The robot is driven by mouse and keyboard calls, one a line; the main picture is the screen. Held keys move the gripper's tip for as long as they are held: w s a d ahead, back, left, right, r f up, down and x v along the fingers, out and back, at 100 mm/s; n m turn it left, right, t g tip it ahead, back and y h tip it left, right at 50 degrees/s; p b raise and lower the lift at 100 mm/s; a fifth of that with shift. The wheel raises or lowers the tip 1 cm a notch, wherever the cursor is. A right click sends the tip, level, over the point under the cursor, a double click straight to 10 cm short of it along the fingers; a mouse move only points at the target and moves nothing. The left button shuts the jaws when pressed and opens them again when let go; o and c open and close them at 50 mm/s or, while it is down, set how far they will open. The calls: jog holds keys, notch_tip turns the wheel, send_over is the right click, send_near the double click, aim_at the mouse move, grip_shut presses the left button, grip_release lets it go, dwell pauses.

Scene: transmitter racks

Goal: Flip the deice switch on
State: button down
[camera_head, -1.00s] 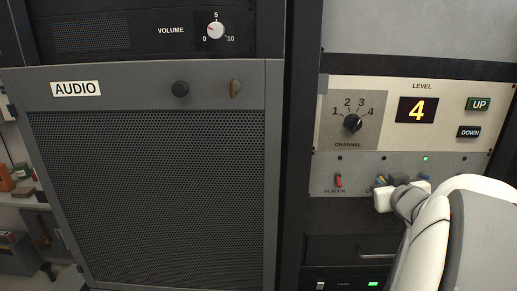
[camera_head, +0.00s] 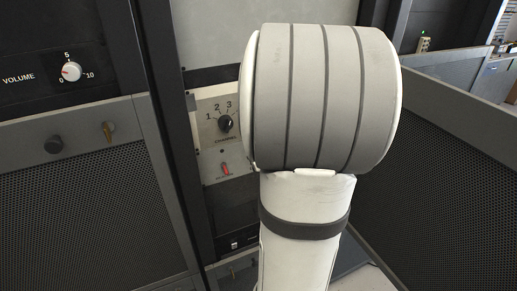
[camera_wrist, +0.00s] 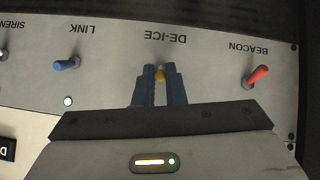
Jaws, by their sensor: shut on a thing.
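Any lamp for this switch is hidden behind my gripper. In the head view my own arm covers the de-ice switch and gripper.
The beacon switch (camera_wrist: 257,75), red, and the link switch (camera_wrist: 67,64), blue, flank the de-ice switch. A green lamp (camera_wrist: 68,101) is lit by the link switch. The channel knob (camera_head: 225,123) and audio cabinet (camera_head: 90,215) show left of my arm; a mesh-fronted cabinet (camera_head: 450,190) stands right.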

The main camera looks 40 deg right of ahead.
jog(key=shift+r+g+p, duration=0.15)
jog(key=shift+g+p, duration=0.15)
jog(key=shift+p, duration=0.1)
dwell(0.3)
jog(key=c, duration=1.5)
grip_release()
jog(key=shift+w, duration=0.1)
jog(key=shift+r, duration=0.1)
jog(key=v, duration=0.7)
jog(key=shift+s+r, duration=0.2)
jog(key=shift+s, duration=0.1)
jog(key=shift+w, duration=0.1)
